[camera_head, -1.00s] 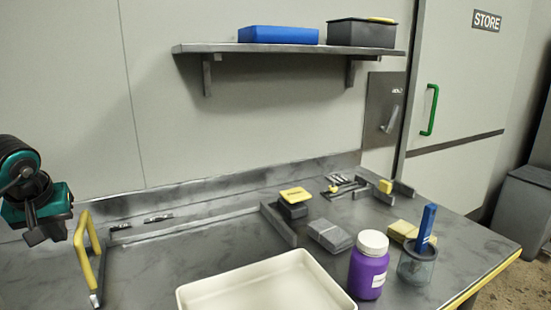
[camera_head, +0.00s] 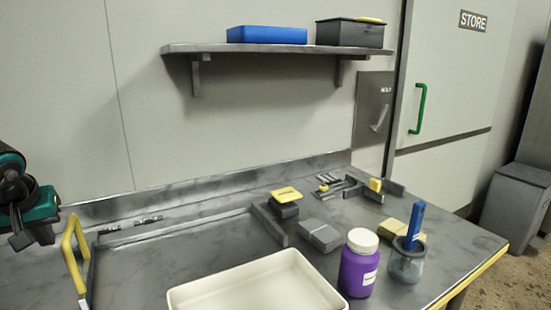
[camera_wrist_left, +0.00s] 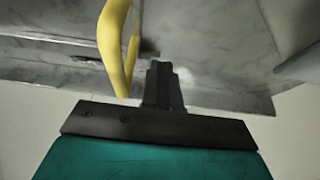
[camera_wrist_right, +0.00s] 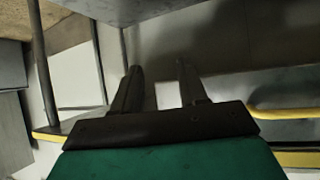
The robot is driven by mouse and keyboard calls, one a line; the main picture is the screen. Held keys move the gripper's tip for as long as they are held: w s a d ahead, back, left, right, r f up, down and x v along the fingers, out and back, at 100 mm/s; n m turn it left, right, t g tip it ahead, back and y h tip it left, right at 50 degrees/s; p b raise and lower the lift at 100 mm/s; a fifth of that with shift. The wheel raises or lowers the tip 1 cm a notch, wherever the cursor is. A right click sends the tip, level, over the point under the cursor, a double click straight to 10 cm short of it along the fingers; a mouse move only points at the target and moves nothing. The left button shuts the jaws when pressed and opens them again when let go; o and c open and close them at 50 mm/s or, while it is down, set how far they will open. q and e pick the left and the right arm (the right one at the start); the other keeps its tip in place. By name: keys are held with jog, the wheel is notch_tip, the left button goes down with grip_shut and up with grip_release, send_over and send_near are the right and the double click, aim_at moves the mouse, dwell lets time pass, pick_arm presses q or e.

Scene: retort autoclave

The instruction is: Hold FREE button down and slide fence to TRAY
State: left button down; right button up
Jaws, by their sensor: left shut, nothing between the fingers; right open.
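A long dark grey bar (camera_head: 268,226), which may be the fence, lies on the grey worktop. A dark block with a flat yellow top (camera_head: 287,194) stands by its far end. Behind it are small marked plates (camera_head: 328,178) and grey blocks with a small yellow piece (camera_head: 375,185). I cannot read FREE or TRAY on any of them. My left gripper (camera_head: 22,240) is shut and empty at the far left, near a yellow handle (camera_head: 75,250), well away from the bar; its fingers (camera_wrist_left: 162,70) show beside that handle. My right gripper (camera_wrist_right: 159,72) is open and empty, seen only in its wrist view.
A cream tray (camera_head: 185,299) stands at the front. To its right are a purple bottle (camera_head: 360,268), a cup (camera_head: 406,264) holding a blue item, and a grey block (camera_head: 320,236). A shelf (camera_head: 275,48) with boxes hangs behind. The left worktop is mostly clear.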

dwell(0.6)
pick_arm(q)
notch_tip(320, 180, up, 16)
jog(key=p, duration=0.8)
dwell(0.9)
